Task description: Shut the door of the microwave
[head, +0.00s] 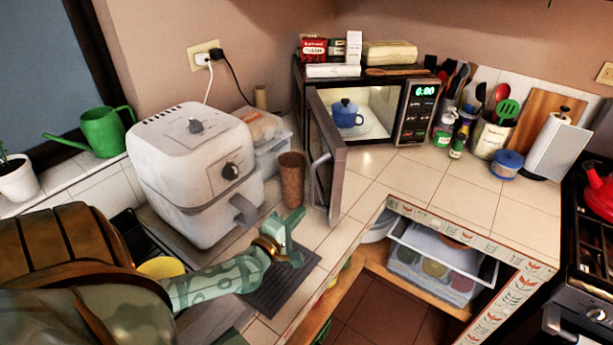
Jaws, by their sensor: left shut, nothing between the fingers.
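The microwave (419,112) stands in the back corner of the counter, its lit display on the right. Its door (326,160) is open, swung out toward me on the left side, with a curved handle on it. A blue pot (346,114) sits inside the lit cavity. My left gripper (293,240) is shut and empty, low over the counter, in front of the door and nearer to me, apart from it. My right gripper is not in view.
A white air fryer (194,172) stands left of the door, and a brown cup (292,180) stands between them. A dark mat (278,284) lies under my left gripper. Boxes lie on top of the microwave. Tiled counter (400,180) right of the door is clear.

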